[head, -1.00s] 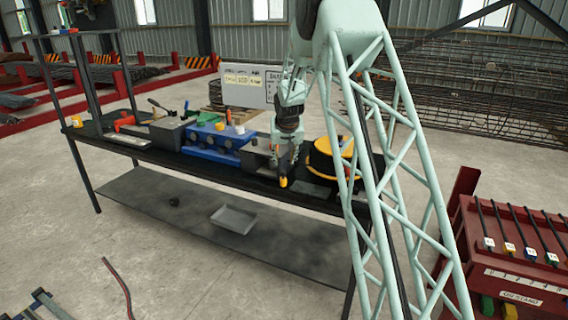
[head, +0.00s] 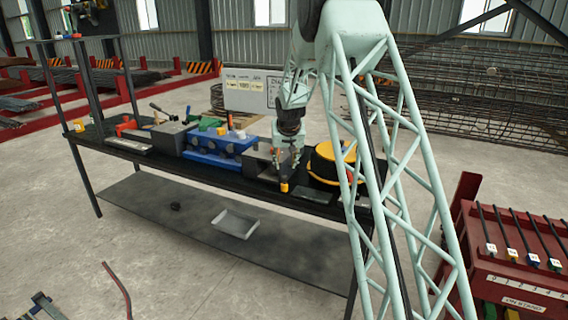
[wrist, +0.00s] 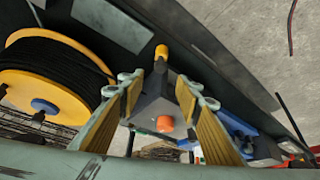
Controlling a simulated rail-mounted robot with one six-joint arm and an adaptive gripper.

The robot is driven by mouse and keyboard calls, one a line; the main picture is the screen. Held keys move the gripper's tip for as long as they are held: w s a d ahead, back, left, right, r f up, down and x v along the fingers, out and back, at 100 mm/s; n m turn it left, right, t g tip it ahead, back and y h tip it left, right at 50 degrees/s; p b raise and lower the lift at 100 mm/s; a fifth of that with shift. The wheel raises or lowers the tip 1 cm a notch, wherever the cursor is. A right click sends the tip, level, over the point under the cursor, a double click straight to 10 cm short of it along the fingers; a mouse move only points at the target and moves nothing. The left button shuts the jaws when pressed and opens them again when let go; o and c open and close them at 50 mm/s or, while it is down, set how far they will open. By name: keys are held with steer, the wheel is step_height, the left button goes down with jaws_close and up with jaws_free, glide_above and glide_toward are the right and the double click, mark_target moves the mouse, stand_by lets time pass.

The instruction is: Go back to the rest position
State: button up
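My gripper (head: 285,172) is over the front of the black workbench (head: 225,176), just left of the black and yellow spool (head: 333,160). In the wrist view its two fingers (wrist: 163,88) with tan pads stand apart, with nothing visibly clamped between them. A grey block (wrist: 152,110) with an orange knob (wrist: 165,124) shows in the gap beyond the fingers. A yellow-tipped piece (wrist: 161,52) lies past the fingertips. It also shows just below the gripper in the head view (head: 284,186).
The blue holder (head: 215,146) and a grey box (head: 172,136) stand left on the bench. A white sign board (head: 250,90) stands behind. A grey tray (head: 236,222) lies on the lower shelf. A red rack (head: 515,250) stands at the right. Space above the bench looks open.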

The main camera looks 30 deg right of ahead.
steer(key=shift+s+r, duration=0.1)
steer(key=s+a+r+n, duration=0.1)
steer(key=s+a+r, duration=0.5)
steer(key=s+r, duration=0.3)
steer(key=s+a+r+y, duration=0.1)
steer(key=s+a+r, duration=0.5)
steer(key=s, duration=0.5)
steer(key=s+a+r+n, duration=0.1)
steer(key=s+a+r, duration=0.4)
steer(key=s+r, duration=0.45)
steer(key=s+a, duration=0.3)
steer(key=s, duration=1.1)
steer(key=s+a+n+g, duration=0.1)
steer(key=s+a, duration=0.3)
steer(key=s, duration=1)
steer(key=s+a+n+y, duration=0.1)
steer(key=s+a, duration=0.3)
steer(key=s, duration=1)
steer(key=shift+s+f+g, duration=0.15)
steer(key=shift+f+g, duration=0.15)
steer(key=shift+f, duration=0.05)
